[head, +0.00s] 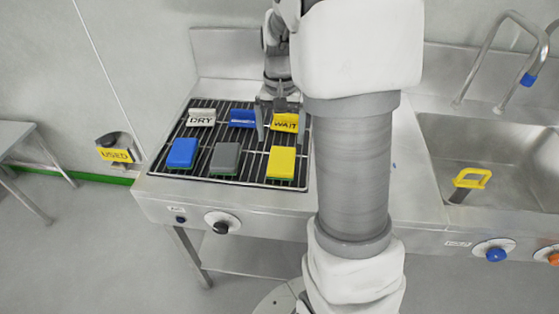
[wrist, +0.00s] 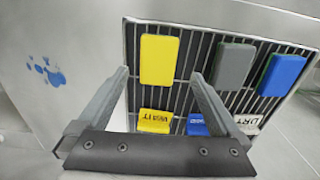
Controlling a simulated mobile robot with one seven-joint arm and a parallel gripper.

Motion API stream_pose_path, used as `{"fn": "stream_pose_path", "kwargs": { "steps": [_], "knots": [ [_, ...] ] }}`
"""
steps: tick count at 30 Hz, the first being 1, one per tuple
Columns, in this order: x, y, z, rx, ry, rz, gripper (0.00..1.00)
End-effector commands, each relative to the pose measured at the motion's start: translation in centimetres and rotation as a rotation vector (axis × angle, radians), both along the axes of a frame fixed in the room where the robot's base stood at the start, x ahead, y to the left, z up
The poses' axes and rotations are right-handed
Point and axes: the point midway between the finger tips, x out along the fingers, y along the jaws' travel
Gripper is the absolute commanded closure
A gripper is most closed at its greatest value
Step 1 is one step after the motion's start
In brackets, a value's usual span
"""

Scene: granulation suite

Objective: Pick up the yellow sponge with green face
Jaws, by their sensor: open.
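The yellow sponge (head: 281,162) lies on the black wire rack at its front right, with a thin green edge showing below its yellow top. It also shows in the wrist view (wrist: 159,60), ahead of the fingertips and roughly between their lines. My gripper (head: 278,122) is open and empty above the back right of the rack, near the yellow WAIT sign (head: 285,123). In the wrist view both fingers (wrist: 160,75) stand wide apart and do not touch the sponge.
A grey sponge (head: 225,158) and a blue sponge (head: 182,152) lie to the left on the rack (head: 200,174). A DRY sign (head: 202,117) and a blue sign (head: 242,118) stand behind them. A sink (head: 500,165) with a yellow-handled tool (head: 472,178) is at right.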

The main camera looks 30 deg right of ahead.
Motion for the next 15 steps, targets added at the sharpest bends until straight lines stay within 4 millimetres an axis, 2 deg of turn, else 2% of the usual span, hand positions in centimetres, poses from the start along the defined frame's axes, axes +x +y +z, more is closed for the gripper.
{"fn": "stream_pose_path", "kwargs": {
  "steps": [1, 6, 15],
  "knots": [
    [-0.1, 0.0, -1.4, 0.001, 0.005, 0.000, 0.00],
    [-0.1, 0.0, -4.1, 0.001, 0.003, 0.001, 0.00],
    [0.0, -0.2, -6.5, 0.000, 0.002, 0.001, 0.00]
  ]
}}
